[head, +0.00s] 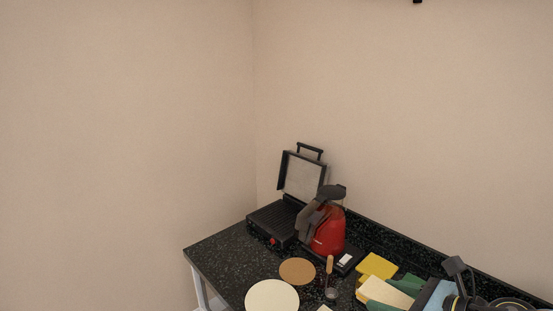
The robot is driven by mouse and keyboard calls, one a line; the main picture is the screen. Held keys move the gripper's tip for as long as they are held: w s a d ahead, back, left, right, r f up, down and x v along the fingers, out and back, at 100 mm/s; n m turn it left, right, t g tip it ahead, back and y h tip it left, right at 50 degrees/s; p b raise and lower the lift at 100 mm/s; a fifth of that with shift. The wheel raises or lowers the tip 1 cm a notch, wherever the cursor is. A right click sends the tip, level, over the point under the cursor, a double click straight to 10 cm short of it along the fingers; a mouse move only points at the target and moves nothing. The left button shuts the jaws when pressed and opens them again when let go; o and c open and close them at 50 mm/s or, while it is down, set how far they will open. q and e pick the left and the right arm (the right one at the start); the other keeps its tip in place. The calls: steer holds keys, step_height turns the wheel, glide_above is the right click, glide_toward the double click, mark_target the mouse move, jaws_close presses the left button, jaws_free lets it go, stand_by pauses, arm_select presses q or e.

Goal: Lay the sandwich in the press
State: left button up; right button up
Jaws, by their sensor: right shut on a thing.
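The press (268,222) stands at the far left end of the dark counter. Its lid (303,177) is raised and its ribbed lower plate looks empty. A pale, bread-coloured slab (370,289), which looks like the sandwich, is at the lower right. My right gripper (390,293) comes in from the lower right, with green fingers on both sides of the slab, shut on it. The slab's far side is partly hidden by the fingers. It is to the right of the press and apart from it. My left gripper is not in view.
A red kettle (329,236) with a dark handle stands close to the right of the press. A brown round board (297,271), a cream plate (272,297), a wooden-handled utensil (330,266) and a yellow square item (377,266) lie nearer. The counter's left corner (220,254) is clear.

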step_height(320, 180, down, 16)
steer(key=s+a+m+t+h+b, duration=0.1)
steer(key=a+m+t+h+b, duration=0.1)
steer(key=m+h+b, duration=0.6)
steer(key=t+b, duration=0.1)
steer(key=b, duration=0.6)
steer(key=shift+s+a+h+b, duration=0.15)
steer(key=shift+a+h+b, duration=0.2)
steer(key=shift+h+b, duration=0.05)
